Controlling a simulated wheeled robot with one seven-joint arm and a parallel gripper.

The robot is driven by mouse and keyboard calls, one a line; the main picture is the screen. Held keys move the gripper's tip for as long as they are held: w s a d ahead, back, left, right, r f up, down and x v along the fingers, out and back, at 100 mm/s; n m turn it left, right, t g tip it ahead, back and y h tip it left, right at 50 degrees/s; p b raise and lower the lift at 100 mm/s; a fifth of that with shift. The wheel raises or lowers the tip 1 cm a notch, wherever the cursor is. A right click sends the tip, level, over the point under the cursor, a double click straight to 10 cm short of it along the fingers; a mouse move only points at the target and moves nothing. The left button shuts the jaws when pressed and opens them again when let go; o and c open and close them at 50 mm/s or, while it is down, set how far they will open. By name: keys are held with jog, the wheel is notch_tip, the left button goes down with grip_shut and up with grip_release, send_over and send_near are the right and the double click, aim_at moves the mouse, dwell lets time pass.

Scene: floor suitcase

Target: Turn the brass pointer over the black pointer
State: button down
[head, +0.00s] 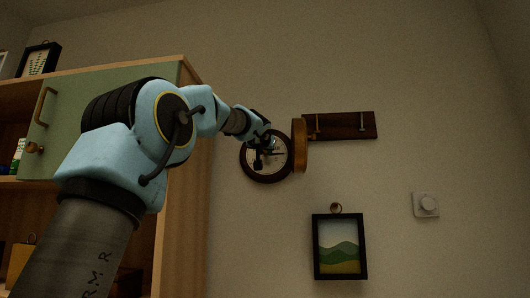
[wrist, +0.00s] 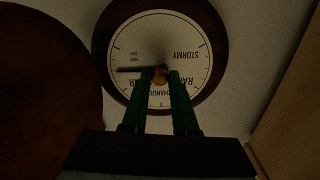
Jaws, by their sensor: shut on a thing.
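The round barometer (head: 246,166) hangs on the wall, with a dark wood rim and a pale dial; in the wrist view (wrist: 205,100) its lettering is upside down. The black pointer (wrist: 132,69) reaches from the dial's centre to the left in the wrist view. My gripper (head: 268,146) is at the dial's face. In the wrist view its two green fingers (wrist: 162,76) are shut on a small brass knob (wrist: 159,77) near the dial's centre. The brass pointer's arm cannot be made out; the fingers hide part of the dial.
A cabinet (head: 178,215) stands left, beside my arm.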

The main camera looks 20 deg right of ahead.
jog(key=m+p, duration=0.1)
jog(key=m, duration=0.4)
jog(key=m+p, duration=0.1)
jog(key=m, duration=0.4)
jog(key=shift+m, duration=0.3)
dwell(0.4)
jog(key=c, duration=0.7)
grip_release()
jog(key=shift+a, duration=0.1)
jog(key=b+v, duration=0.4)
jog(key=v, duration=0.6)
jog(key=shift+s+a, duration=0.15)
jog(key=shift+s, duration=0.2)
